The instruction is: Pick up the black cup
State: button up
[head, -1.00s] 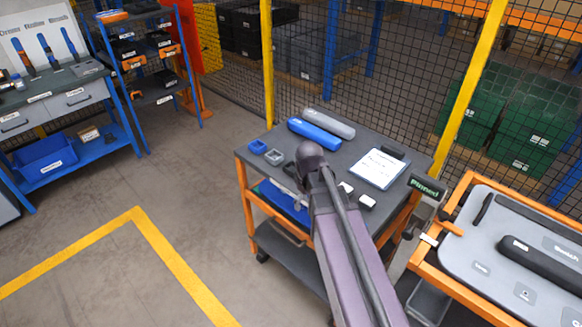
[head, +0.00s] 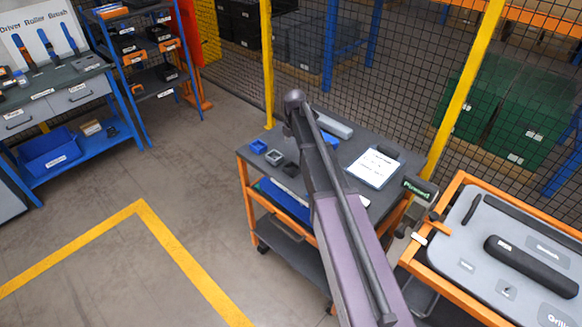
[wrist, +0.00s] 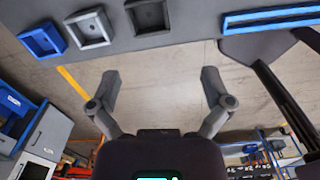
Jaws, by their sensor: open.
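The black cup (wrist: 148,16) is a small square open container on the grey cart top, near its edge. In the head view the black cup (head: 291,169) sits close beside my arm. A grey cup (wrist: 90,30) and a blue cup (wrist: 42,41) stand in a row with it. My gripper (wrist: 160,80) is open and empty. In the wrist view its fingers show against the floor, below the black cup in the picture and apart from it. In the head view my arm hides the gripper.
The orange-framed cart (head: 247,162) also holds a white clipboard (head: 373,167) and a grey cylinder (head: 334,127). A second cart (head: 440,245) stands at the right. A mesh fence (head: 390,90) runs behind. The floor at left is clear.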

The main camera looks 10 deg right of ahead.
jog(key=shift+w+r+n, duration=0.35)
jog(key=shift+w+n, duration=0.45)
jog(key=shift+w, duration=0.1)
jog(key=shift+f, duration=0.1)
jog(key=b, duration=0.8)
send_over(293, 170)
notch_tip(293, 170, down, 8)
jog(key=shift+s+f, duration=0.15)
jog(key=shift+f, duration=0.1)
jog(key=shift+f, duration=0.1)
jog(key=shift+f+b, duration=2.5)
jog(key=shift+b, duration=0.25)
jog(key=c, duration=0.9)
